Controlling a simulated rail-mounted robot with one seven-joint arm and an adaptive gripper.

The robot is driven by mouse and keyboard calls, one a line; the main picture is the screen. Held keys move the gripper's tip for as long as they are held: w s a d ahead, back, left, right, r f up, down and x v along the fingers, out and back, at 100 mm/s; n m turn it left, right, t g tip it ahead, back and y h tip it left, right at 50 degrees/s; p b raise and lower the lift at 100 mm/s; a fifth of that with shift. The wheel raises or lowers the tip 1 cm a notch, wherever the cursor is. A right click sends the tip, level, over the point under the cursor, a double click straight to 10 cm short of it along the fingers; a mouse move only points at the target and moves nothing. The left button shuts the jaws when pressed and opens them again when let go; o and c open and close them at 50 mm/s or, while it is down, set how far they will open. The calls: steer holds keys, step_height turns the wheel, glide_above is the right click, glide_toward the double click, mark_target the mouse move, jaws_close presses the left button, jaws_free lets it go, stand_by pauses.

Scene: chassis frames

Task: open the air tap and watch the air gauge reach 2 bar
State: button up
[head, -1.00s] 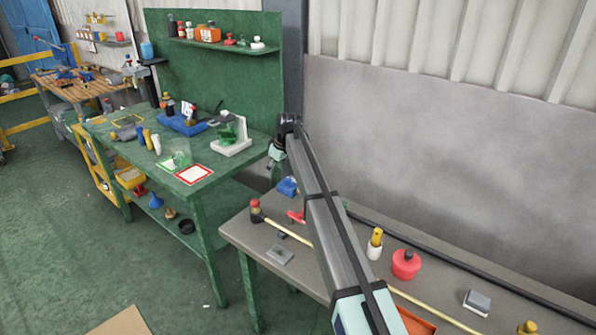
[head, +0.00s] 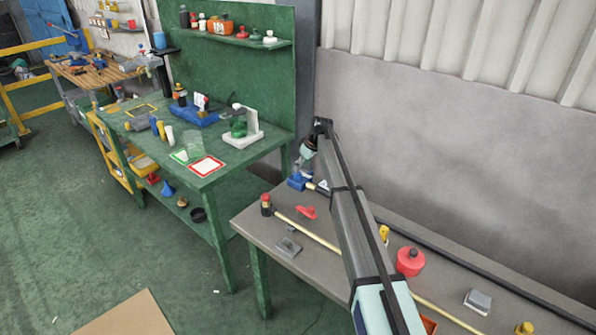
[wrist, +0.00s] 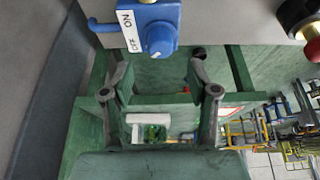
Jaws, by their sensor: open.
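A blue tap (wrist: 157,38) with a round knob is at the top of the wrist view. A white label (wrist: 130,30) reading OFF and ON is beside it, and a pale mark shows on the knob. In the head view the blue tap (head: 297,182) sits at the grey bench's far left corner. My gripper (wrist: 160,78) is open and empty, its two fingers apart below the knob in the wrist view, not touching it. In the head view my gripper (head: 307,158) is just above the blue tap. I cannot make out an air gauge or its reading.
The grey bench (head: 262,226) holds a red-topped fitting (head: 266,204), a red handle (head: 306,212), a long yellowish pipe (head: 320,240) and a red round container (head: 410,261). A green workbench (head: 225,178) with bottles and trays stands behind to the left.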

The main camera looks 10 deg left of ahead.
mark_target(298, 176)
steer(key=shift+p+x, duration=0.85)
steer(key=shift+x, duration=2.35)
jaws_close()
